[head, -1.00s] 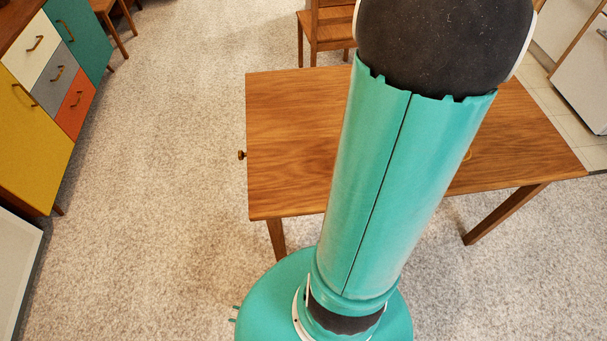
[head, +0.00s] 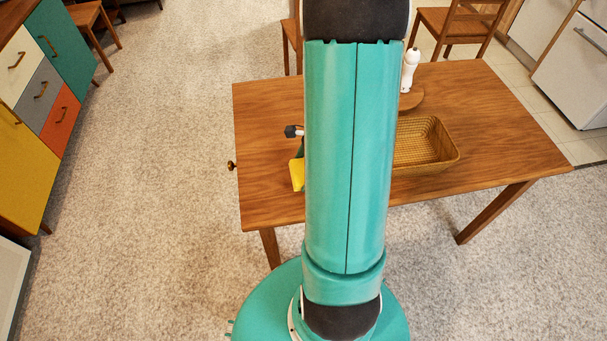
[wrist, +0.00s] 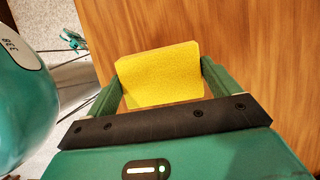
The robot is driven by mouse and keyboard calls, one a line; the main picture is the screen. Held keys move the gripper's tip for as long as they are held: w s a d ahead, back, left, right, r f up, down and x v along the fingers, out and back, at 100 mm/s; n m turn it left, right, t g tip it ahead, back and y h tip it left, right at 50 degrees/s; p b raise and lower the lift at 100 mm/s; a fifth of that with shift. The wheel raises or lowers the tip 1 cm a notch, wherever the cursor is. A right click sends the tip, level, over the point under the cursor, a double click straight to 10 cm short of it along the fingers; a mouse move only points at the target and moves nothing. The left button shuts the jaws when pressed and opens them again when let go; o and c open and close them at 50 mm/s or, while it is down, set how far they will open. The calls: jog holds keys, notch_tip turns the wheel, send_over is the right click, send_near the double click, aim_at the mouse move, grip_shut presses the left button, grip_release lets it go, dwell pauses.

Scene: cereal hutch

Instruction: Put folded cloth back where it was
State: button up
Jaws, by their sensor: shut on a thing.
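The folded cloth (wrist: 160,78) is a flat yellow block in the wrist view, held between the two green fingers of my gripper (wrist: 158,86). In the head view the yellow cloth (head: 297,174) shows at the left edge of my arm, over the left part of the wooden table (head: 265,125). My arm hides most of the gripper there. I cannot tell from these views how high the cloth is above the tabletop.
A woven basket (head: 456,157) stands on the table right of my arm. Behind it a white mill (head: 409,70) stands by a round wooden board (head: 413,98), partly hidden. Chairs (head: 460,22) stand behind the table. The table's left part looks clear. A coloured cabinet (head: 40,95) is at far left.

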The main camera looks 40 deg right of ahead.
aim_at(303, 176)
jog(key=shift+w+a+f, duration=0.1)
jog(key=shift+w+f, duration=0.05)
jog(key=shift+f, duration=1.5)
jog(key=shift+f, duration=0.1)
jog(key=o, duration=0.7)
